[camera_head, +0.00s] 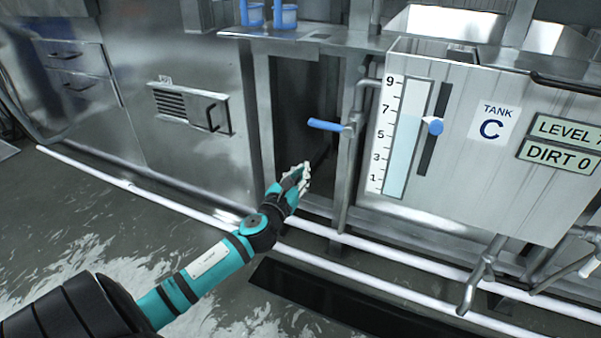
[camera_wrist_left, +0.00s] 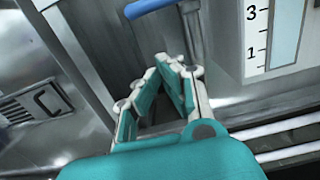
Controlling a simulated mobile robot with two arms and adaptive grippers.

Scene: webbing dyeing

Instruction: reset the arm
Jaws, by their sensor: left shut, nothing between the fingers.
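My left arm comes in from the lower left in the head view, stretched toward the machine. Its left gripper (camera_head: 302,172) is in front of the dark opening beside Tank C, below and left of a blue-handled lever (camera_head: 327,125). In the left wrist view the left gripper (camera_wrist_left: 172,62) has its fingertips together with nothing between them. The blue handle (camera_wrist_left: 150,7) shows above the fingertips there, apart from them. My right gripper is in neither view.
Tank C (camera_head: 440,165) stands to the right with a level scale (camera_head: 398,140) and a blue slider knob (camera_head: 433,126). White pipes (camera_head: 400,257) run low along the machine. Blue cups (camera_head: 285,15) stand on the ledge above. The wet floor at left is open.

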